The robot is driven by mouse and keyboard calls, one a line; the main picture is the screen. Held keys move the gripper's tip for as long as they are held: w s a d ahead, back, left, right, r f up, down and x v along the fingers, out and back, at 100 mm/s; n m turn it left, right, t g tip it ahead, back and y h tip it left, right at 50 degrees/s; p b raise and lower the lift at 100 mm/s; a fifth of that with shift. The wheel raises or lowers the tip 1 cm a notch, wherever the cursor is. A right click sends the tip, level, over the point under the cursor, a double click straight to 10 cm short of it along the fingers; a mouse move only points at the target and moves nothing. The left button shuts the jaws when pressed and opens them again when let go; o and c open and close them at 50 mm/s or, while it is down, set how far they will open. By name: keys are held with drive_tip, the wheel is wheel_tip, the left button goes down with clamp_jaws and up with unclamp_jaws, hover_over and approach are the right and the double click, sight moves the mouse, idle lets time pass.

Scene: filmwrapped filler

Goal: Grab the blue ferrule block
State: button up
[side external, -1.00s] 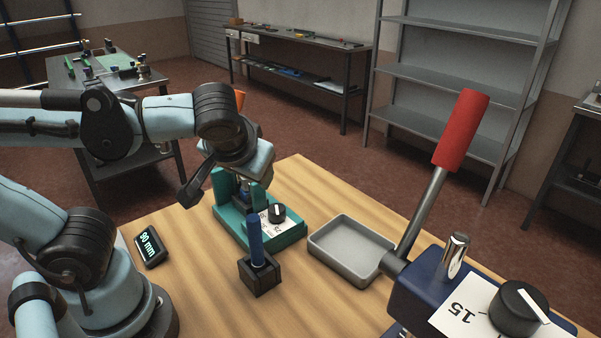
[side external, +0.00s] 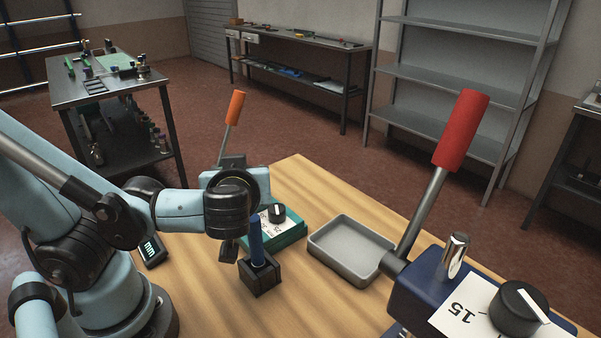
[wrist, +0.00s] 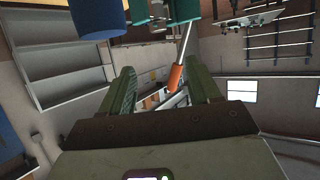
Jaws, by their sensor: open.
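The blue ferrule block is a blue upright post (side external: 256,240) standing in a dark square holder (side external: 260,274) on the wooden table. In the wrist view, which appears upside down, a blue cylinder (wrist: 97,18) at the top, probably this post, lies outside the fingers. My gripper (wrist: 159,70) has its green fingers apart with nothing between them; the orange handle shows in the gap beyond. In the side view my wrist is just left of and above the post, and hides the fingers. I cannot tell the exact distance.
A teal press (side external: 290,232) with an orange-handled lever (side external: 235,107) stands behind my wrist, partly hidden. A grey tray (side external: 350,250) sits right of the post. A blue press (side external: 420,300) with a red handle is at front right. A small display (side external: 152,250) lies left.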

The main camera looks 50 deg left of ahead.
drive_tip(key=x, duration=1.1)
drive_tip(key=shift+a, duration=0.15)
drive_tip(key=shift+w, duration=0.1)
drive_tip(key=shift+c, duration=0.4)
clamp_jaws()
